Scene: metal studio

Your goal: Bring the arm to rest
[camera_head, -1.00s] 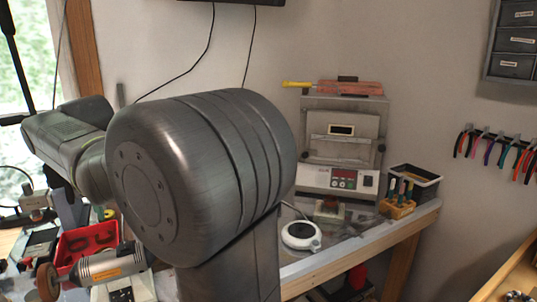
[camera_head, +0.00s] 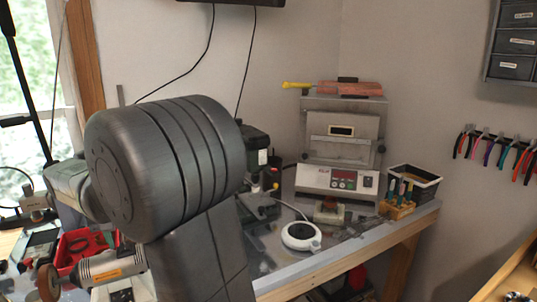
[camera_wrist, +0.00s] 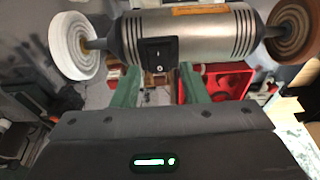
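My gripper (camera_wrist: 160,78) shows in the wrist view with two green fingers spread apart. It is open, with nothing seen held between the fingers. A silver bench polisher (camera_wrist: 190,38) lies across the top of that view, right by the fingertips; I cannot tell whether they touch. The polisher also shows in the head view (camera_head: 112,266) at the lower left. My large grey arm joint fills the left middle of the head view and hides my gripper there.
A red tray (camera_head: 66,246) sits behind the polisher. A dark machine (camera_head: 257,150) stands just right of my arm. A round white device (camera_head: 301,236), a small furnace (camera_head: 340,150) and a tool holder (camera_head: 398,208) stand on the bench. Pliers hang on the right wall.

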